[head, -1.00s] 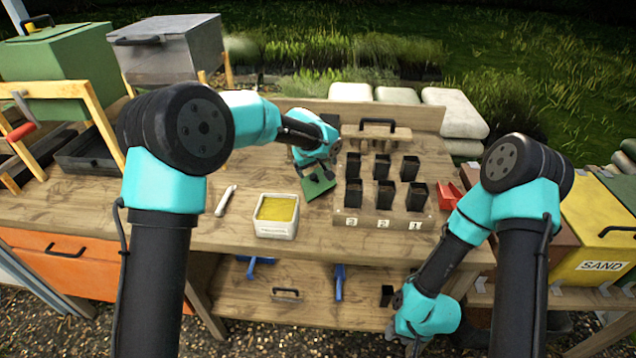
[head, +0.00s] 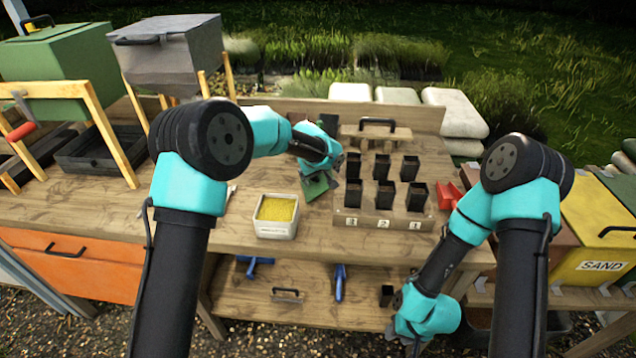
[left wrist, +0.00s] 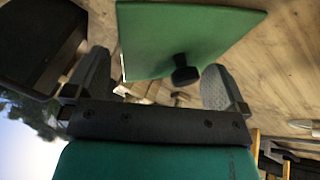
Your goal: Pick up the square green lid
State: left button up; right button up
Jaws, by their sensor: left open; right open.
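The square green lid (head: 315,187) lies on the bench just left of the pot rack, partly hidden by my left gripper (head: 326,170) in the head view. In the left wrist view the lid (left wrist: 165,38) is large and close, with a black knob on it. The knob (left wrist: 185,74) lies near the gap between the two fingers of my left gripper (left wrist: 155,80), nearer the finger on the right. These fingers are spread open and hold nothing. My right gripper (head: 408,335) is low at the front, by the lower shelf, away from the lid; its fingers are small in the picture.
A wooden rack (head: 385,222) with several black pots stands right of the lid. A white tub (head: 276,216) of yellow grains is at its front left. A wooden tool with a black handle (head: 377,127) stands behind the pots. Bench between tub and back board is mostly clear.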

aim_at(320, 180)
dwell(0.3)
pick_arm(q)
jog(key=c, duration=0.9)
jog(key=shift+o, duration=0.2)
jog(key=shift+r, duration=0.5)
jog(key=shift+c, duration=1)
notch_tip(320, 180, up, 9)
